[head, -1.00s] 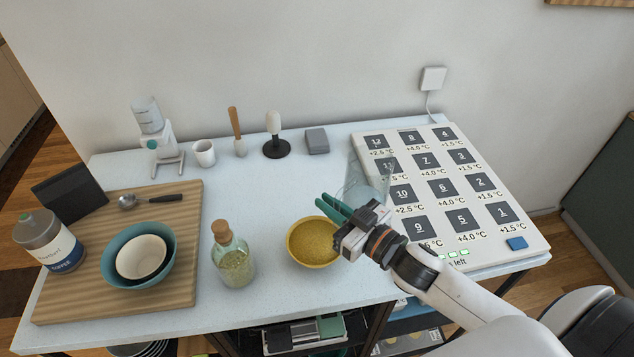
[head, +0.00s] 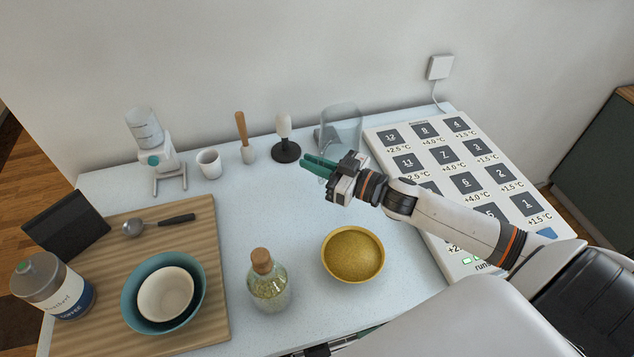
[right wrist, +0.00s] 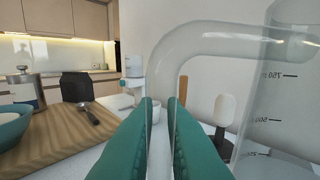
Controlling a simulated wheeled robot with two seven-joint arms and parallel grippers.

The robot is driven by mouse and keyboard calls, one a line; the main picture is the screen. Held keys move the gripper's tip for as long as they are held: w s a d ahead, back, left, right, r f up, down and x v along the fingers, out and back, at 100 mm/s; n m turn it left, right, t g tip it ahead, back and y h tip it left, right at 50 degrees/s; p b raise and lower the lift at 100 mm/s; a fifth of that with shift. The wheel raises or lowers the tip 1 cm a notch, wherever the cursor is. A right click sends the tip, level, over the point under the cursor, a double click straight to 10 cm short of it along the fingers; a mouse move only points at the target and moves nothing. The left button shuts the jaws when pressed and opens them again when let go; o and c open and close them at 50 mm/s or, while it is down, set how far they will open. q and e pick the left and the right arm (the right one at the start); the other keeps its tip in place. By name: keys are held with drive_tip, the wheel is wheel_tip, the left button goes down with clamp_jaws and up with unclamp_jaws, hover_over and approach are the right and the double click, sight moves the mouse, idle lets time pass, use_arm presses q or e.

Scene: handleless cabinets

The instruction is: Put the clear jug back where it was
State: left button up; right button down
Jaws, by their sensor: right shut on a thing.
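The clear jug (head: 342,125) is near the back edge of the counter, between the black-based white-headed tool and the numbered white board. It also fills the right side of the right wrist view (right wrist: 275,110), with volume marks on its wall. My right gripper (head: 318,164) is shut on the jug's handle, which passes down between the green fingers in the right wrist view (right wrist: 161,125). The jug looks upright. Its base is partly hidden by the gripper, so I cannot tell whether it touches the counter. My left gripper is not in view.
The numbered board (head: 470,180) lies right. A yellow bowl (head: 353,255) and corked bottle (head: 268,282) stand in front. The counter's middle is clear.

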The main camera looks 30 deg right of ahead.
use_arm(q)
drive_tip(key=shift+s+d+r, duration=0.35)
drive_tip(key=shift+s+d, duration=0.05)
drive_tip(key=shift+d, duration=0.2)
use_arm(e)
wheel_tip(320, 180, down, 7)
drive_tip(key=shift+s+r, duration=0.15)
drive_tip(key=shift+r, duration=0.05)
drive_tip(key=shift+d, duration=0.1)
drive_tip(key=shift+f, duration=0.2)
drive_tip(key=c, duration=1.5)
unclamp_jaws()
drive_tip(key=shift+f, duration=0.1)
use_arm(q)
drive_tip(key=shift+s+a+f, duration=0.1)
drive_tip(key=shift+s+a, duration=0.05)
use_arm(e)
drive_tip(key=shift+s, duration=0.1)
